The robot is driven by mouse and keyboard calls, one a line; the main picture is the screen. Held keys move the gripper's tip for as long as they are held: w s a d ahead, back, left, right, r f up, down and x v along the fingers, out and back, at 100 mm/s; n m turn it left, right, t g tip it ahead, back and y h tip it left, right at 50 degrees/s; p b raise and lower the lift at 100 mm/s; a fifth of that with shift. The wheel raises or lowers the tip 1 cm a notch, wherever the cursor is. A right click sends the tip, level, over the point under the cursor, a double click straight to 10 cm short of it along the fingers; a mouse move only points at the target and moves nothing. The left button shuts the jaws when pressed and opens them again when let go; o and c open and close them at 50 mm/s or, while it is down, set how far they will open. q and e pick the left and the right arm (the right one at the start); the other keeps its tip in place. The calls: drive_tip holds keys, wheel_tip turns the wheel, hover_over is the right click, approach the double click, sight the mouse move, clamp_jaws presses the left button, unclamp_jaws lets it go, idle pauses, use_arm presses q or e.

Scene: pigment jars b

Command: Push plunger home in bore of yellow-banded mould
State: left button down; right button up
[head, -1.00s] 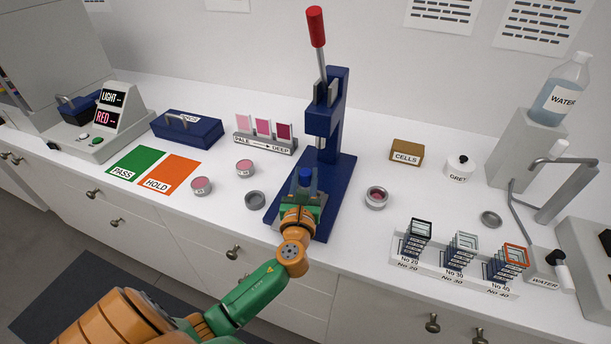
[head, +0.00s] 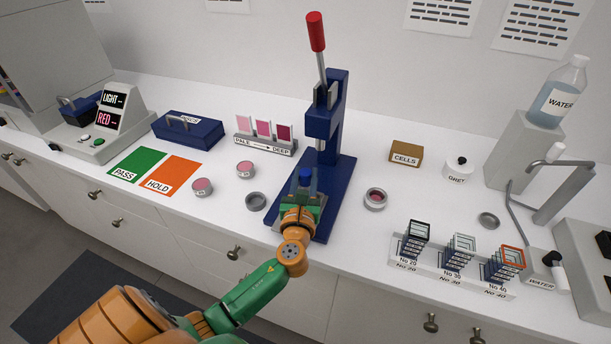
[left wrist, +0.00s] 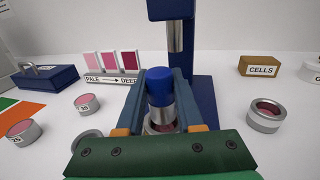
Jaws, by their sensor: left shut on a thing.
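My left gripper (head: 303,196) is shut on the plunger, which has a blue cap (head: 306,174). In the left wrist view the plunger (left wrist: 160,88) stands upright between the fingers (left wrist: 158,103), its steel lower part below the cap. A round metal rim with dark pink inside (left wrist: 152,127) shows just under the plunger, partly hidden by the fingers and gripper body. I see no yellow band on it and cannot tell how deep the plunger sits. Another metal ring with pink inside (head: 375,198) stands right of the press. My right gripper is out of view.
The blue press (head: 328,130) with its red-knobbed lever (head: 316,30) stands just behind the gripper. An empty-looking grey ring (head: 256,201) and two pink-filled pans (head: 203,187) are to the left. The sieve rack (head: 450,262) is at the front right.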

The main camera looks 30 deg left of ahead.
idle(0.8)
use_arm(q)
drive_tip(key=shift+f, duration=0.1)
drive_tip(key=shift+f, duration=0.35)
drive_tip(key=shift+r, duration=0.1)
drive_tip(key=shift+r+p, duration=0.4)
drive_tip(key=shift+p, duration=0.05)
idle(0.4)
drive_tip(key=shift+p, duration=0.3)
idle(0.9)
